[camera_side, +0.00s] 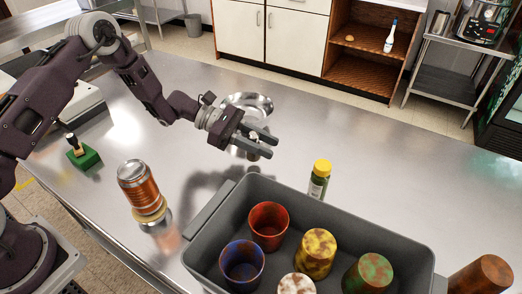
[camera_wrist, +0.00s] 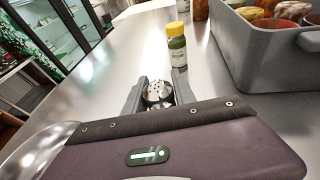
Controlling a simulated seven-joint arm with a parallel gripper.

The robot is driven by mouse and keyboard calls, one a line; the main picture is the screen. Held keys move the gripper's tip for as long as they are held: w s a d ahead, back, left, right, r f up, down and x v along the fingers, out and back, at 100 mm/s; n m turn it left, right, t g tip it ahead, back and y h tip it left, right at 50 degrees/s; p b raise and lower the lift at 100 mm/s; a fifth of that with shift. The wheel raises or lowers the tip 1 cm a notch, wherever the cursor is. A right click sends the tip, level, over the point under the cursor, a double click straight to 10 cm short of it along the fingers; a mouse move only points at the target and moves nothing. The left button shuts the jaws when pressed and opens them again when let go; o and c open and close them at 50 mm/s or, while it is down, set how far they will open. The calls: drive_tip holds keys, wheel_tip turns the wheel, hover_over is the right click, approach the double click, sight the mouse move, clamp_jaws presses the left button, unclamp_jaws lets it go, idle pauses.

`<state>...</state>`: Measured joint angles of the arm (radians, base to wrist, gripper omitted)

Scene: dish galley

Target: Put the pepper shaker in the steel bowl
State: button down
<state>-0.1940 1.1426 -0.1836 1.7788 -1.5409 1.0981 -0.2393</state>
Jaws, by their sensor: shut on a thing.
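The pepper shaker (camera_side: 254,154) is held between the two fingers of my gripper (camera_side: 272,146). Its perforated metal top (camera_wrist: 158,91) faces up between the fingers in the wrist view, and its lower body is hidden there. The shiny steel bowl (camera_side: 248,102) is on the steel counter, directly behind my gripper in the side view and partly hidden by it. A curved silver surface at the lower left of the wrist view looks like part of the bowl (camera_wrist: 42,148). I cannot tell how high the shaker is above the counter.
A bottle with a yellow cap (camera_side: 319,181) stands near the fingertips. A grey bin (camera_side: 216,231) holding several colored cups is in front. Stacked cans (camera_side: 139,188) and a green block (camera_side: 84,156) are at left. The counter behind the bottle is clear.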

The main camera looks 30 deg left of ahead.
wheel_tip(320, 180, up, 8)
drive_tip(key=w+a+r+n+t+y, duration=0.1)
drive_tip(key=w+a+r+n+t, duration=0.2)
drive_tip(key=a, duration=0.4)
drive_tip(key=w+a+r+n+t+y, duration=0.1)
drive_tip(key=w+a+r+t, duration=0.1)
drive_tip(key=w+a+r, duration=0.35)
wheel_tip(320, 180, down, 10)
drive_tip(key=a, duration=0.1)
drive_tip(key=shift+s+f+n, duration=0.2)
drive_tip(key=shift+s+n, duration=0.05)
drive_tip(key=shift+n, duration=0.05)
drive_tip(key=shift+f, duration=0.45)
drive_tip(key=c, duration=1)
unclamp_jaws()
drive_tip(key=shift+f, duration=0.1)
